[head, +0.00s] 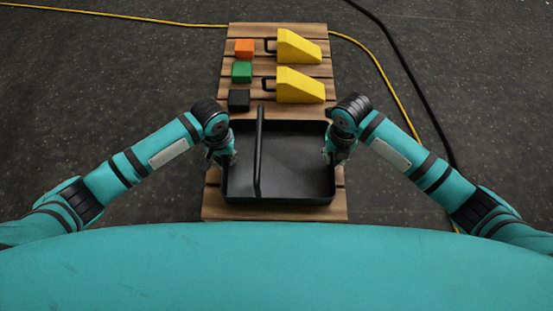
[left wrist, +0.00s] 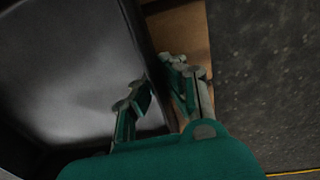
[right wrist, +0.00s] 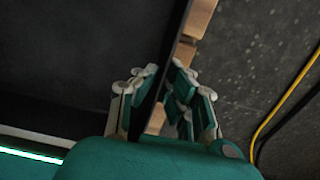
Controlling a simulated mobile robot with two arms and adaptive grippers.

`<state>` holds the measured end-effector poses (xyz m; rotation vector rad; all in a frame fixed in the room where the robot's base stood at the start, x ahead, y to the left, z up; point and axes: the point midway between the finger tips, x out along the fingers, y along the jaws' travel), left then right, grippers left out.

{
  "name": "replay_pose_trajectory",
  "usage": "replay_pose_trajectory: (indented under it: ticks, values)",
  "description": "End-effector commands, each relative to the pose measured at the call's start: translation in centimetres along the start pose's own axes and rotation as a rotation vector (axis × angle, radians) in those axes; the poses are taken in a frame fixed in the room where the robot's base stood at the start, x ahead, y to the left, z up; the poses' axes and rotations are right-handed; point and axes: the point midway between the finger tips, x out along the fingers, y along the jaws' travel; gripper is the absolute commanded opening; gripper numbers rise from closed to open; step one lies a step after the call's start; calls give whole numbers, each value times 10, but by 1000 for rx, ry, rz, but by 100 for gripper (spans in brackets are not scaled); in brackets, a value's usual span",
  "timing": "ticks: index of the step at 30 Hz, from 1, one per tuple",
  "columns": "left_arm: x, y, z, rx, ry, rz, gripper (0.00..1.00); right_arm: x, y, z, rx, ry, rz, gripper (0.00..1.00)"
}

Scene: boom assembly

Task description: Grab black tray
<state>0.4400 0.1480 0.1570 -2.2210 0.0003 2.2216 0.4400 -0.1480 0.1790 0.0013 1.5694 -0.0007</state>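The black tray (head: 300,170) lies on the near part of the wooden pallet in the head view, with a raised bar (head: 260,150) running across it. My left gripper (head: 222,152) is at the tray's left wall; in the left wrist view its fingers stand on both sides of the tray wall (left wrist: 140,40) and close in on it. My right gripper (head: 337,152) is at the right wall; in the right wrist view its fingers sit close against both sides of the wall (right wrist: 172,55). The exact finger contact is partly hidden.
Beyond the tray on the pallet (head: 270,31) are orange (head: 244,48), green (head: 241,72) and black (head: 238,100) blocks, and two yellow wedge parts (head: 298,47) (head: 299,86). A yellow cable (head: 393,100) and a black cable (head: 410,75) cross the dark floor to the right.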

Motion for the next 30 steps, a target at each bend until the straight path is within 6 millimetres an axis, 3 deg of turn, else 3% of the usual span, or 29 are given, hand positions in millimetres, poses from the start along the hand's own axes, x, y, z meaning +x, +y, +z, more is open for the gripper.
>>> replay_pose_trajectory:
  ticks: [20, 30]
  values:
    - [-3, 0, -1, 0, 1, 0, 0, -3, 0, 1, 1, -1, 0, 0]
    - [-35, 0, 0, 0, 1, 0, 0, -35, 0, 1, 1, -1, 0, 0]
